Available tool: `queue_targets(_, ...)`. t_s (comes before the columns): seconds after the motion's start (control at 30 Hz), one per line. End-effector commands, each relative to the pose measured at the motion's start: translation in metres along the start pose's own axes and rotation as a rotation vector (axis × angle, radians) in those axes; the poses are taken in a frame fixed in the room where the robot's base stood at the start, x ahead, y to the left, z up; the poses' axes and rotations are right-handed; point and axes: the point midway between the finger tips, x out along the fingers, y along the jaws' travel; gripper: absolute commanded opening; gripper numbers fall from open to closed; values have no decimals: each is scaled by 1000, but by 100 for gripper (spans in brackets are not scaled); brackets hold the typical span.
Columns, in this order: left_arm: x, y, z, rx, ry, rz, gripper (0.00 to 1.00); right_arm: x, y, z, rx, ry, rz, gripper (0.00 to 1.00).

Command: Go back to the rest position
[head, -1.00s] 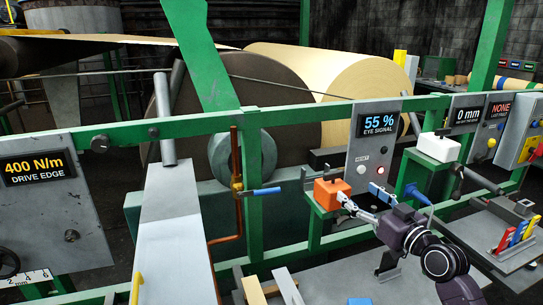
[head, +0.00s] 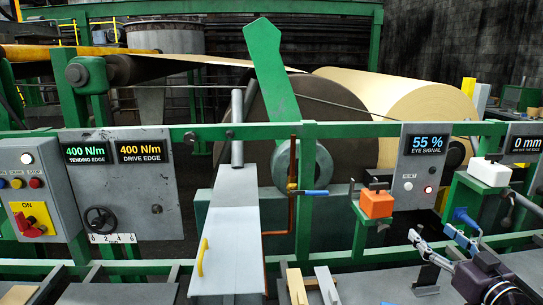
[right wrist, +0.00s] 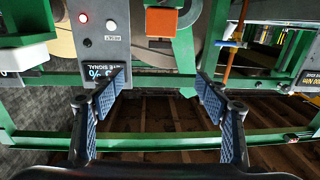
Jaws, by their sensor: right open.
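My right gripper (head: 432,233) is at the lower right of the head view, with its two fingers spread and nothing between them. In the right wrist view the blue-padded fingers (right wrist: 158,92) are wide apart and empty. The orange box (head: 376,204) sits on a green bracket, up and left of the gripper and apart from it. It also shows at the top of the right wrist view (right wrist: 161,21). My left gripper is not in view.
A blue-handled valve (head: 313,193) is on the copper pipe. The green rail (head: 350,131) crosses in front of the large rolls.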

Motion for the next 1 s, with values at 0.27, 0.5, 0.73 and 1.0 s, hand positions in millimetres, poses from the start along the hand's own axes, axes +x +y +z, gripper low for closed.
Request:
queue_targets(0.27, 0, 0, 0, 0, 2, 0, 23, -10, -39, 53, -16, -132, -49, 68)
queue_targets(0.5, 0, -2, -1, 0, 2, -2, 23, -32, -84, 116, -35, -298, -97, 68)
queue_targets(0.73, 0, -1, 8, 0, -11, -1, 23, -95, -152, 209, -57, -581, -149, 68)
queue_targets(1.0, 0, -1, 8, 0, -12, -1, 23, -216, -215, 288, -68, -957, -123, 68)
